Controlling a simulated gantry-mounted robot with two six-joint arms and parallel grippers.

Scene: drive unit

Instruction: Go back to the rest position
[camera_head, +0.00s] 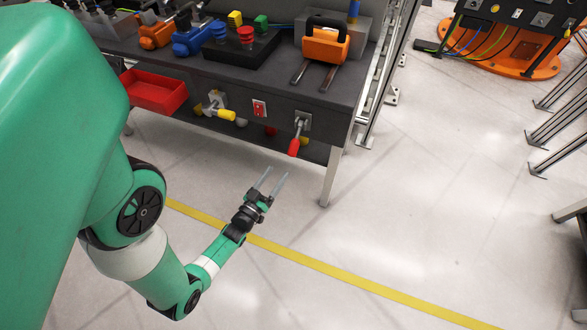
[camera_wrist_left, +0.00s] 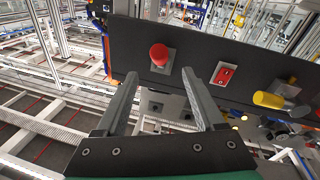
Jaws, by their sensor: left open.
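My left gripper (camera_head: 271,184) is open and empty in the head view, in the air in front of the workbench (camera_head: 280,94). In the left wrist view its two fingers (camera_wrist_left: 163,95) stand apart with nothing between them. Beyond them on the bench's dark front panel is a red-ended handle (camera_wrist_left: 159,55), apart from the fingers. In the head view this red handle (camera_head: 294,146) hangs from a metal plate to the upper right of the gripper. My right gripper is not in view.
A yellow handle (camera_head: 221,113), a red switch (camera_head: 259,108) and a red bin (camera_head: 154,91) are along the bench front. An orange clamp-like device (camera_head: 325,45) stands on top. A bench leg (camera_head: 331,176) is right of the gripper. The floor at right, with a yellow line (camera_head: 350,280), is clear.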

